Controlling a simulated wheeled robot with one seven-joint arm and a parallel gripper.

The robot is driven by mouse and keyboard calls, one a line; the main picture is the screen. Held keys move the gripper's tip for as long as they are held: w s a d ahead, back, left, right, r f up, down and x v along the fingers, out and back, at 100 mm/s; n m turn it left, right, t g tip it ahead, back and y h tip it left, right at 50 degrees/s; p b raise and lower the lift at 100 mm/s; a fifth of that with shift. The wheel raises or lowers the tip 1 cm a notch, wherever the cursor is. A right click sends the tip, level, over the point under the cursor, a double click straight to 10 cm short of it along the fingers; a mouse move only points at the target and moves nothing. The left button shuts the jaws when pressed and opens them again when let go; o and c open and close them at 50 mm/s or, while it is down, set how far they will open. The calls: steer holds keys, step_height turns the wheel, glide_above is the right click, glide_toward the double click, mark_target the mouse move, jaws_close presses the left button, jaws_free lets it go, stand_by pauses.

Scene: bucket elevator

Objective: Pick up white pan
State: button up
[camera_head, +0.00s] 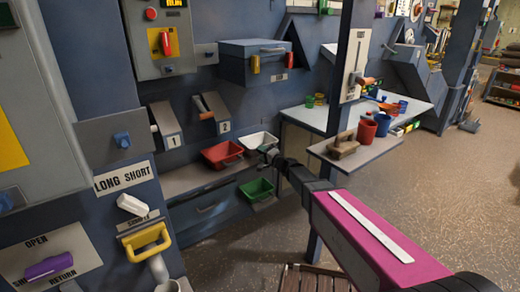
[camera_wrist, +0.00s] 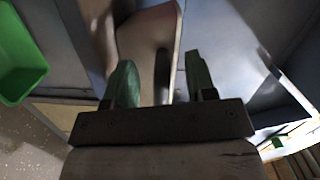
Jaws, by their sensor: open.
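The white pan (camera_head: 257,139) sits on the grey shelf, to the right of the red pan (camera_head: 221,154) in the head view. My gripper (camera_head: 271,155) is at the pan's near right side, close to its rim; I cannot tell if they touch. In the wrist view my gripper (camera_wrist: 161,78) is open, with its two green fingers apart. A pale, partly shadowed surface (camera_wrist: 148,35) lies beyond and between the fingers; I cannot tell for certain that it is the white pan. Part of the pan's near side is hidden by my gripper in the head view.
A green pan (camera_head: 257,189) hangs just below the shelf (camera_head: 185,181); it also shows in the wrist view (camera_wrist: 17,60). Levers marked 1 and 2 are on the wall at left. A side table (camera_head: 355,151) with cups stands to the right. The floor at right is clear.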

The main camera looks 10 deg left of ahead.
steer(key=shift+w+a, duration=0.35)
steer(key=shift+a, duration=0.1)
jaws_close()
